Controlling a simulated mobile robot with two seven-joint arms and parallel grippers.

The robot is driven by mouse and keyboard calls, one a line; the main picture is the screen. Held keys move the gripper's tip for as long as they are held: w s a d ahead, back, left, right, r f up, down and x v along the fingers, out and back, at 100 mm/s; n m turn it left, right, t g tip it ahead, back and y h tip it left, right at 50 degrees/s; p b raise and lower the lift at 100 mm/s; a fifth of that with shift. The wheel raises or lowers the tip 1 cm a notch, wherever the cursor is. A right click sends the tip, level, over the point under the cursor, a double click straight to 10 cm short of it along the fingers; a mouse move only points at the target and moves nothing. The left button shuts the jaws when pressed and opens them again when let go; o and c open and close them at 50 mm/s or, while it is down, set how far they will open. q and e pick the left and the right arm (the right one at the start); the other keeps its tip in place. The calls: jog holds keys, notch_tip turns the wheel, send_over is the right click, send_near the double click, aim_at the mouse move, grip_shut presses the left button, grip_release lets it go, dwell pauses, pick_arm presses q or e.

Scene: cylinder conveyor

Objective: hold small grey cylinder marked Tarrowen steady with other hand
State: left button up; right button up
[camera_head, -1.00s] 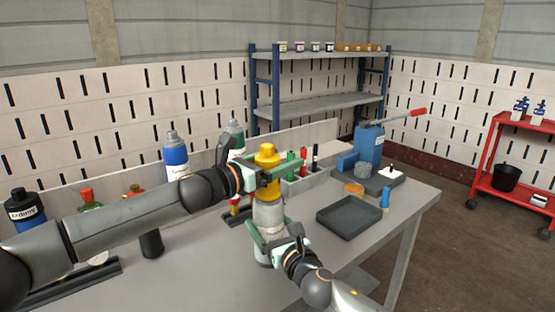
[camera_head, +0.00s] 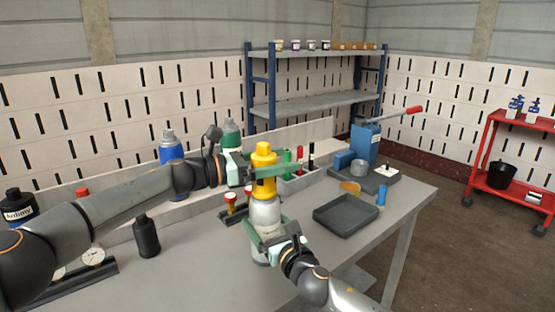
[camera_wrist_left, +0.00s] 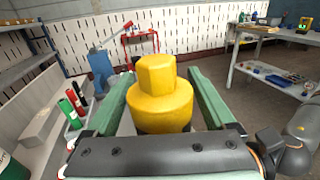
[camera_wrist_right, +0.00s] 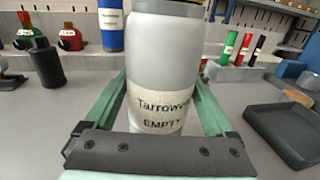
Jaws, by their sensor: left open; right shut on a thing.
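The small grey cylinder marked Tarrowen (camera_head: 264,215) stands upright near the table's front edge. In the right wrist view its label (camera_wrist_right: 160,110) reads Tarrowen and EMPTY. My right gripper (camera_head: 268,235) is shut around its lower body. A yellow cap (camera_head: 263,170) sits on the cylinder's top. My left gripper (camera_head: 262,176) is open, with its fingers on either side of the cap. In the left wrist view the yellow cap (camera_wrist_left: 160,98) stands between the two green fingers, with gaps visible beside its upper part.
A dark grey tray (camera_head: 346,214) lies right of the cylinder, with a small blue cylinder (camera_head: 381,195) beyond it. A black bottle (camera_head: 146,237) stands to the left. A blue pump with a red-tipped lever (camera_head: 366,142) stands at the back right.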

pick_arm(q)
jog(key=shift+s+d+m+g+h, duration=0.1)
jog(key=shift+s+m+g+h, duration=0.2)
jog(key=shift+m+g, duration=0.55)
grip_shut()
jog(key=shift+w, duration=0.1)
dwell(0.3)
jog(key=shift+n, duration=0.25)
jog(key=shift+w+a+f+n+t+y, duration=0.15)
jog(key=shift+n+t+y, duration=0.25)
jog(key=shift+n+t, duration=0.5)
jog(key=shift+w+a+r+n+t+y, duration=0.15)
jog(key=shift+n+t+y, duration=0.35)
jog(key=shift+t, duration=0.65)
jog(key=shift+w+a+n+t+y, duration=0.1)
jog(key=shift+w+n+t+y, duration=0.15)
jog(key=shift+n+t+y, duration=0.6)
jog(key=shift+w+a+n+t+y, duration=0.1)
jog(key=shift+w+n+t+y, duration=0.2)
jog(key=shift+n+t, duration=0.55)
